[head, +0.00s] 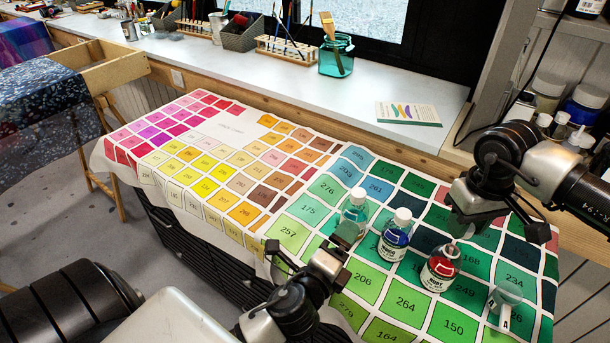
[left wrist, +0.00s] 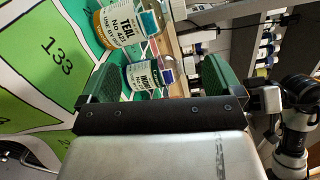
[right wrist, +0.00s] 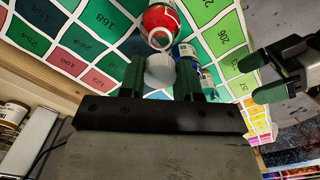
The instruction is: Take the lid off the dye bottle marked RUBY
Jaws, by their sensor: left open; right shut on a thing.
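The RUBY bottle (head: 440,267), with red dye and a white label, stands upright on the numbered colour cloth. In the right wrist view the red bottle (right wrist: 161,22) shows its neck uncapped. My right gripper (right wrist: 160,78) is shut on a white lid (right wrist: 160,68), apart from the bottle's neck. In the head view this gripper (head: 466,222) is just above and right of the RUBY bottle; the lid is mostly hidden there. My left gripper (head: 312,246) is open and empty, left of the bottles. The left wrist view shows its spread fingers (left wrist: 158,78).
A blue bottle (head: 394,236) and a teal bottle (head: 355,208), both white-capped, stand left of RUBY. The cloth's yellow part (head: 200,175) is clear. A sill (head: 290,80) with a brush jar (head: 336,58) runs behind.

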